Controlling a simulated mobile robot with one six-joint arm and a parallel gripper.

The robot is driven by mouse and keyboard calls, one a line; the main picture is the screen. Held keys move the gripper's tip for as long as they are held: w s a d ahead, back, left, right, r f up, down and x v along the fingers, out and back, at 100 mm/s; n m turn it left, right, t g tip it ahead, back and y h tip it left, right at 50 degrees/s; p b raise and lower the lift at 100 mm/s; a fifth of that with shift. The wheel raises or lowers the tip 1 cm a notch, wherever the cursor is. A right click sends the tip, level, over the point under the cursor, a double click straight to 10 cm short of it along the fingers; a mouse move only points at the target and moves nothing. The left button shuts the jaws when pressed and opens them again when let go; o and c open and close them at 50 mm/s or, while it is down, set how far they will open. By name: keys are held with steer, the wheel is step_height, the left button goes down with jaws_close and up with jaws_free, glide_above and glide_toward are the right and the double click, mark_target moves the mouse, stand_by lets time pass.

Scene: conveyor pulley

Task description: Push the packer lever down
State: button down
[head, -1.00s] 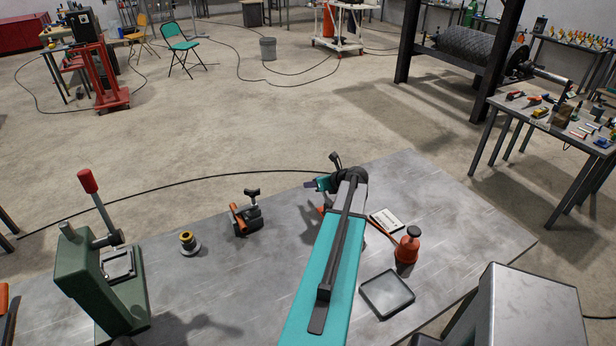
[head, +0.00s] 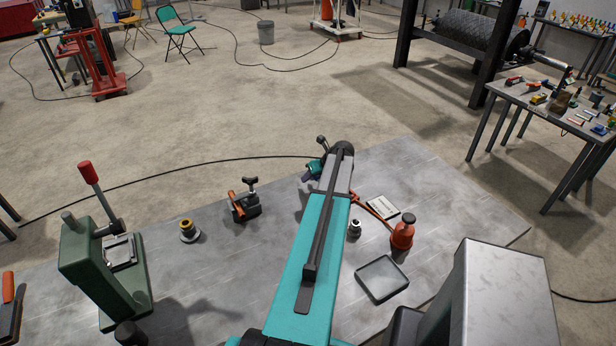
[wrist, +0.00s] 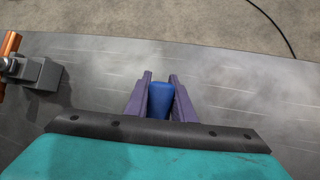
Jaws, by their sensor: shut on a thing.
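A green press (head: 88,260) stands at the left of the metal table in the head view; I take it to be the packer. Its lever (head: 102,205) has a red grip (head: 88,172) and points up, leaning left. My gripper (head: 312,172) is at the table's far edge, well to the right of the lever and apart from it, partly hidden by my arm. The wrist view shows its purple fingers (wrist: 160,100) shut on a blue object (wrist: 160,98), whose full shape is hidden. The lever is not in the wrist view.
Between press and arm stand a brass-topped fitting (head: 188,230) and an orange-handled clamp (head: 243,203), also in the wrist view (wrist: 35,72). Right of my arm are a small metal fitting (head: 354,228), a red oil can (head: 403,232), a white card (head: 382,207) and a dark-framed tray (head: 382,279).

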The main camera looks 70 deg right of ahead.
steer(key=shift+w, duration=0.1)
steer(key=c, duration=1.5)
jaws_free()
steer(key=shift+b+v, duration=2.4)
steer(key=shift+v, duration=4.5)
steer(key=shift+f, duration=0.1)
